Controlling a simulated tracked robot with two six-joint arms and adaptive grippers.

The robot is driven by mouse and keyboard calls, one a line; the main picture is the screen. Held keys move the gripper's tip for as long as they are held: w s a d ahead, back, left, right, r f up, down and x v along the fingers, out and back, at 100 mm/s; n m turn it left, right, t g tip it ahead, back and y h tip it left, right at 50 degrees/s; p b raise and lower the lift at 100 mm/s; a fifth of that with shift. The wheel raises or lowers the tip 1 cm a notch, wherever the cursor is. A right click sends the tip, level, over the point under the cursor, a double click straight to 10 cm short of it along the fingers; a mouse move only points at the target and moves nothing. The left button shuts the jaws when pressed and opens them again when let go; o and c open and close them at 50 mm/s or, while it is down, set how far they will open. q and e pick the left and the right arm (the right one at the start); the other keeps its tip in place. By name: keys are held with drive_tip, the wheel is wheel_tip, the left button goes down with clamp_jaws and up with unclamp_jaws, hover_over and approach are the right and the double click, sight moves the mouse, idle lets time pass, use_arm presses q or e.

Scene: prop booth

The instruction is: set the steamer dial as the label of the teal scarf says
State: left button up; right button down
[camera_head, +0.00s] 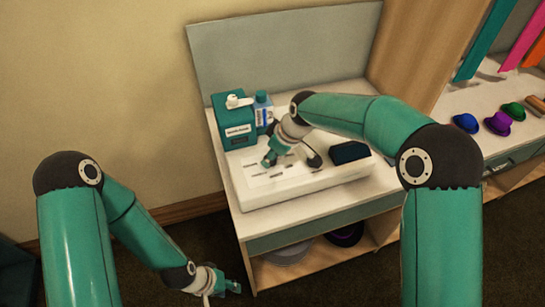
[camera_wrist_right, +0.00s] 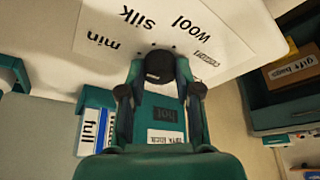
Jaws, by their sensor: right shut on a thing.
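The steamer dial (camera_wrist_right: 160,66) is a round dark knob on a white panel printed "min", "silk", "wool" and a fourth, boxed word too blurred to read. My right gripper (camera_wrist_right: 158,78) is shut on the dial, one finger on each side. In the head view my right gripper (camera_head: 290,157) reaches down onto the white panel (camera_head: 275,193). The teal scarf (camera_head: 481,45) hangs at the upper right; no label on it is readable. My left gripper (camera_head: 227,285) is low, in front of the counter, away from everything; its fingers are too small to judge.
Pink scarf (camera_head: 524,40) and blue, purple and green hats (camera_head: 498,123) are further right.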

drive_tip(key=m+t+h+b, duration=0.1)
drive_tip(key=m+b, duration=0.3)
drive_tip(key=m+t+h+b, duration=0.1)
drive_tip(key=m+b, duration=0.2)
drive_tip(key=shift+a+f+m+b, duration=0.15)
drive_tip(key=shift+a+m+b, duration=0.05)
drive_tip(key=shift+m+b, duration=0.2)
drive_tip(key=m+h+b, duration=0.1)
drive_tip(key=m, duration=0.1)
drive_tip(key=shift+m+b, duration=0.35)
drive_tip(key=shift+m, duration=0.05)
drive_tip(key=shift+m+h+b, duration=0.3)
drive_tip(key=shift+m+h, duration=0.2)
drive_tip(key=shift+m, duration=0.3)
drive_tip(key=shift+a+r+m+h, duration=0.1)
drive_tip(key=shift+r+m+h, duration=0.1)
drive_tip(key=shift+m, duration=0.3)
drive_tip(key=shift+r+m+h, duration=0.1)
drive_tip(key=shift+m+h, duration=0.1)
drive_tip(key=shift+m, duration=0.3)
drive_tip(key=m+h, duration=0.1)
drive_tip(key=m, duration=0.3)
drive_tip(key=shift+g+p, duration=0.3)
drive_tip(key=shift+p, duration=0.05)
drive_tip(key=shift+h, duration=0.3)
drive_tip(key=c, duration=0.8)
unclamp_jaws()
drive_tip(key=shift+f, duration=0.1)
